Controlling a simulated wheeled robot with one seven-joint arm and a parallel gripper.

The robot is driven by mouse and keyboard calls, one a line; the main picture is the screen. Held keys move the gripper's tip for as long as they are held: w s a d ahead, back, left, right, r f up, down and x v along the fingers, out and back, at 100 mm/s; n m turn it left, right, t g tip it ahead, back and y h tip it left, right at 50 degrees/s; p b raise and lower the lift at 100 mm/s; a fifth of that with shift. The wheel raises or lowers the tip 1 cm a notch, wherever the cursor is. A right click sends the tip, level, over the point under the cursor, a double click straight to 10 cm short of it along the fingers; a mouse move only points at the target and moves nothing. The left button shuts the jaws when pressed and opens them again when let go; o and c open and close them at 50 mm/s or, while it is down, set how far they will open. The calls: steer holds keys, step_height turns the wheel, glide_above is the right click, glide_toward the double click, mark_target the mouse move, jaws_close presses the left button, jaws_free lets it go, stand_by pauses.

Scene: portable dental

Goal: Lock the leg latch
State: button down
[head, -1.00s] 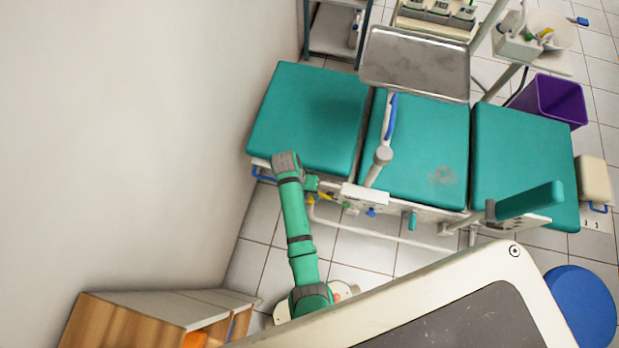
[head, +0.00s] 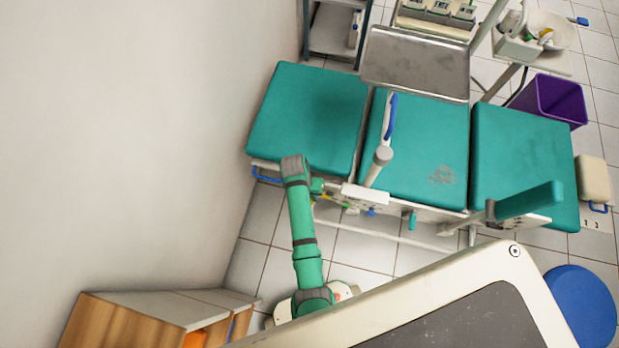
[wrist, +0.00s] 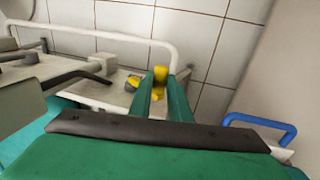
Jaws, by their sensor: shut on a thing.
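A small yellow piece (wrist: 160,75), which looks like the leg latch, shows between and just beyond my green fingers in the wrist view. My gripper (wrist: 161,97) is shut on it, low at the side of the chair. In the head view my gripper (head: 318,187) is at the near edge of the teal chair, below the left cushion (head: 307,117). The fingertips and latch are small there and partly hidden by my arm. I cannot tell the latch's exact position.
A blue handle (wrist: 260,126) is on the chair frame, right of my gripper in the wrist view. A white tube rail (wrist: 100,34) runs along the frame. The dental handpiece arm (head: 383,150) stands over the middle cushion. Tiled floor (head: 365,243) is open below the chair.

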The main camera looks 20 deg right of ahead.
steer(key=shift+s+d+r+t+y, duration=0.45)
steer(key=shift+d+r+t+y, duration=0.15)
steer(key=shift+y, duration=0.3)
steer(key=c, duration=1.6)
jaws_free()
steer(key=shift+c, duration=0.2)
step_height(320, 180, up, 11)
steer(key=shift+f, duration=0.1)
